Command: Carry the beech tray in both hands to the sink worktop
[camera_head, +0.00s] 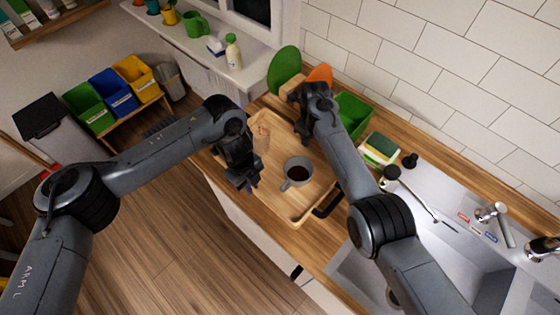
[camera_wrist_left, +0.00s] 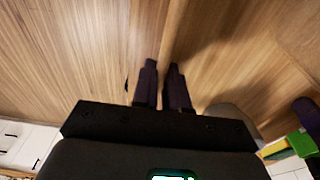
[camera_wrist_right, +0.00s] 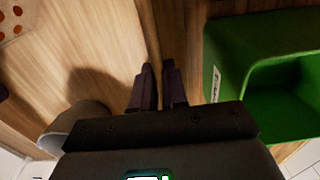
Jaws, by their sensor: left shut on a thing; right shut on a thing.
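The beech tray (camera_head: 285,207) is a shallow light-wood tray, at or just above the wooden worktop; I cannot tell if it is lifted. A grey mug of dark drink (camera_head: 297,173) stands upright on it. A pale item with reddish spots (camera_head: 262,135) is also on it; it shows in the right wrist view (camera_wrist_right: 14,20). My left gripper (camera_head: 250,187) is shut on the tray's near-left wall, seen between the fingers in the left wrist view (camera_wrist_left: 162,68). My right gripper (camera_head: 304,138) is shut on the opposite wall, as the right wrist view (camera_wrist_right: 157,68) shows.
A green bin (camera_head: 354,110) stands close beside my right gripper. Sponges (camera_head: 381,150) lie further right. The sink (camera_head: 440,255) and its tap (camera_head: 492,212) are at the right. A black handle (camera_head: 328,202) shows at the tray's right end. Green and orange round boards (camera_head: 284,66) stand behind.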

